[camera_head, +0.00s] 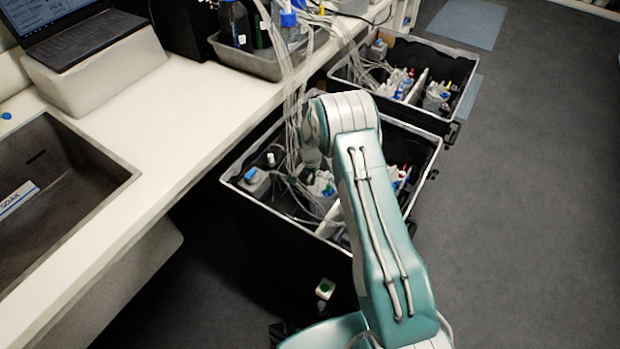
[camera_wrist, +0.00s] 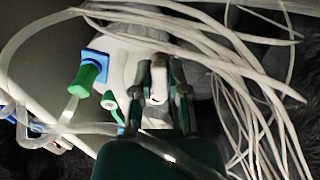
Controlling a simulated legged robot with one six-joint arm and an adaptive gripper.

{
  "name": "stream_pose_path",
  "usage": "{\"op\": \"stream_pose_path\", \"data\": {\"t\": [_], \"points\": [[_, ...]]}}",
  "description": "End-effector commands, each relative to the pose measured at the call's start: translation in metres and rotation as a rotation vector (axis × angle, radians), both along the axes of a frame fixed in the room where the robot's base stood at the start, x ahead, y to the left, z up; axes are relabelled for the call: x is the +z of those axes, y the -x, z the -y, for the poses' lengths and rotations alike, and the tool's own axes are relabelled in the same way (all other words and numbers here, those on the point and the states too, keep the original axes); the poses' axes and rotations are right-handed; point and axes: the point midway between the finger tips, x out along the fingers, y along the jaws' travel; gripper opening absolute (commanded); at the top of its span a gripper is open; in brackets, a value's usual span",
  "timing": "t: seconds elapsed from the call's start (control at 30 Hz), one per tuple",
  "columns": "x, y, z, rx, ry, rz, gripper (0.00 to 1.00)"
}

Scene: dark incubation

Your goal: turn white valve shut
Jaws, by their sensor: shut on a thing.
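The white valve (camera_wrist: 158,82) shows in the wrist view as a narrow white piece between my fingers. My gripper (camera_wrist: 161,88) is shut on it, one finger on each side. The valve's lower part and base are hidden by my gripper. Left of my fingers are a green cap or knob on a blue square base (camera_wrist: 90,75) and a smaller green piece (camera_wrist: 109,101), both apart from my gripper. In the head view my arm reaches down into the near black bin (camera_head: 290,232); my gripper is largely hidden there behind the arm and tubes.
Many loose white tubes (camera_wrist: 235,45) arch above and right of my gripper. They run from the grey tray (camera_head: 262,66) on the white counter (camera_head: 150,115) into the bin. A second black bin (camera_head: 440,122) stands behind. Open floor (camera_head: 530,220) lies to the right.

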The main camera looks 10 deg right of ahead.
Motion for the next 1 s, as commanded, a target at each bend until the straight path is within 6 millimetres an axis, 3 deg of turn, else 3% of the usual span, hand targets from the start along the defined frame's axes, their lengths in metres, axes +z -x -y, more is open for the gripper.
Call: {"op": "stream_pose_path", "data": {"t": [0.33, 0.37, 0.4, 0.77, 1.0], "points": [[0.0, 0.0, -0.001, -0.003, -0.001, 0.001, 0.0], [0.0, 0.0, -0.001, -0.002, -0.001, 0.001, 0.29], [0.0, 0.0, -0.001, -0.002, -0.001, 0.001, 0.35], [0.002, 0.0, 0.0, -0.002, 0.0, 0.001, 0.35], [0.039, -0.001, -0.001, -0.002, -0.001, 0.005, 0.35]]}}
